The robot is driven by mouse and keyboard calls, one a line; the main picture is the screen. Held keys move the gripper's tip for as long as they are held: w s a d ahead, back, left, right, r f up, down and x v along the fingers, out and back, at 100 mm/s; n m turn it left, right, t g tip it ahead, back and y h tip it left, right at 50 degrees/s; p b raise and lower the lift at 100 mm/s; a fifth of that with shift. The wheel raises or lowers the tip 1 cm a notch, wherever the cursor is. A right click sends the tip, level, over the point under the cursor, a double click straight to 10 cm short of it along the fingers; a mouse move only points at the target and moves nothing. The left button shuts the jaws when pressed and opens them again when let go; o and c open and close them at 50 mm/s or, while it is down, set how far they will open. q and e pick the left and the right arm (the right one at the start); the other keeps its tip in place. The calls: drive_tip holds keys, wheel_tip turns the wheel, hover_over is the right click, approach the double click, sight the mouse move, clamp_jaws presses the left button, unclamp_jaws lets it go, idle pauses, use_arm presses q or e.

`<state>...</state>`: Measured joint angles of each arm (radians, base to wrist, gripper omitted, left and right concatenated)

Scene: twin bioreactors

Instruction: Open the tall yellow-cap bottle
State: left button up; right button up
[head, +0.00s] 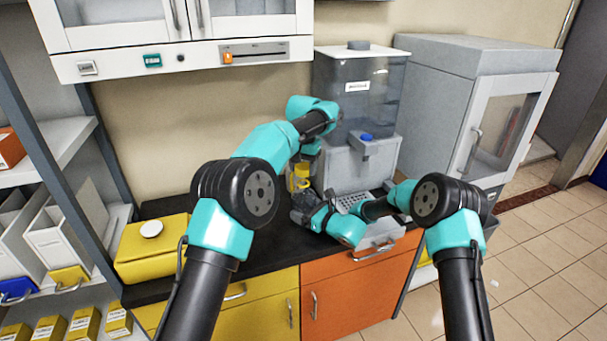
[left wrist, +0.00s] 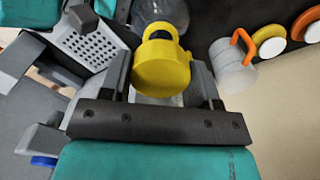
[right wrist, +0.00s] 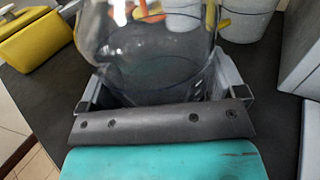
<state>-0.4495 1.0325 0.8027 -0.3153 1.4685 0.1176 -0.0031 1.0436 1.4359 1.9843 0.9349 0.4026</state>
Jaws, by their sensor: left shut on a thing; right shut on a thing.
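The yellow cap (head: 299,177) shows in the head view just below my left gripper (head: 304,163). In the left wrist view the yellow cap (left wrist: 161,72) sits between the two fingers of my left gripper (left wrist: 162,88), which is shut on it. Clear glass (left wrist: 160,12) shows beyond the cap there. In the right wrist view the clear bottle (right wrist: 155,65) stands between the fingers of my right gripper (right wrist: 160,92), shut on its body. My right gripper (head: 303,210) is lower, beneath the cap. Whether the cap still touches the bottle's neck cannot be told.
A grey dispenser (head: 358,95) with a perforated tray (left wrist: 92,50) stands close by. A yellow box (head: 155,262) with a white disc is at the counter's left. Whitish jars (left wrist: 233,68) with orange parts stand near the wall. The dark counter (head: 250,250) is clear in front.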

drive_tip(key=o, duration=1.4)
drive_tip(key=shift+o, duration=0.2)
drive_tip(key=v, duration=1.2)
